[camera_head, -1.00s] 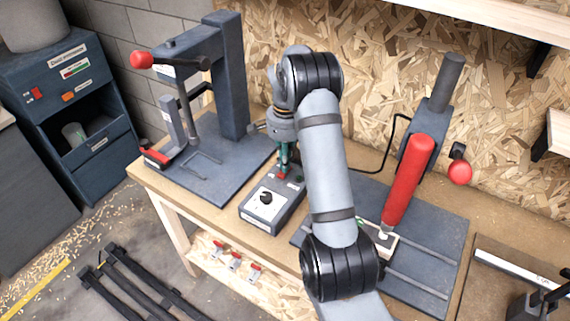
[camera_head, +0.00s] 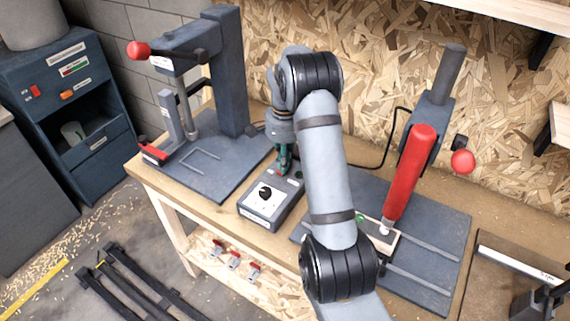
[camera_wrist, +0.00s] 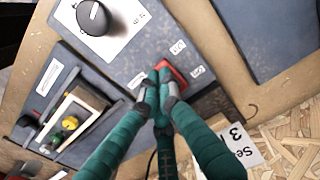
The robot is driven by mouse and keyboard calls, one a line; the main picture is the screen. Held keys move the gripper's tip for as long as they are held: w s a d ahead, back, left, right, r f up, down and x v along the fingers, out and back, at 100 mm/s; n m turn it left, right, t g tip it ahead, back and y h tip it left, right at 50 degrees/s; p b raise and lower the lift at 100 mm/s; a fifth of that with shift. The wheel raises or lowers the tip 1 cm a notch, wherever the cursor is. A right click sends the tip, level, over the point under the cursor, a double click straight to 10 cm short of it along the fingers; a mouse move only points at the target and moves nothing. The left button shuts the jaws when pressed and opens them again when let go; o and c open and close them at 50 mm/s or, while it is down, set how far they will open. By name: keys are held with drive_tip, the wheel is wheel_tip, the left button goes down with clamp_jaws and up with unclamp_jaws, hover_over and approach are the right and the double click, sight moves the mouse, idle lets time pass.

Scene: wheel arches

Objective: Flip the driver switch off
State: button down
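The driver's grey control box (camera_head: 262,214) sits on the workbench, with a black knob (camera_head: 265,193) on a white plate. A small red switch (camera_wrist: 177,76) is on the box top between two small labels in the wrist view, beyond the knob (camera_wrist: 93,17). My gripper (camera_head: 284,168) points down over the far end of the box.
A dark press (camera_head: 228,85) with a red ball handle stands on the left. A press with a long red lever (camera_head: 409,180) stands on the right, close to my arm. An OSB wall (camera_head: 375,75) is behind the bench.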

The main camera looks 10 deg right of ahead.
drive_tip(key=shift+s+a+f, duration=0.1)
drive_tip(key=shift+s+f, duration=0.15)
drive_tip(key=shift+w+d+r+p, duration=0.15)
drive_tip(key=shift+w+d+p, duration=0.25)
drive_tip(key=shift+p, duration=0.1)
drive_tip(key=shift+w+d, duration=0.25)
drive_tip(key=shift+w, duration=0.05)
wheel_tip(320, 180, up, 14)
drive_tip(key=p, duration=0.2)
drive_tip(key=shift+r, duration=0.15)
drive_tip(key=shift+a, duration=0.1)
drive_tip(key=f+b, duration=0.1)
drive_tip(key=f, duration=0.9)
drive_tip(key=shift+a+f+b, duration=0.1)
drive_tip(key=shift+a+b, duration=0.1)
drive_tip(key=shift+b, duration=0.2)
wheel_tip(320, 180, up, 7)
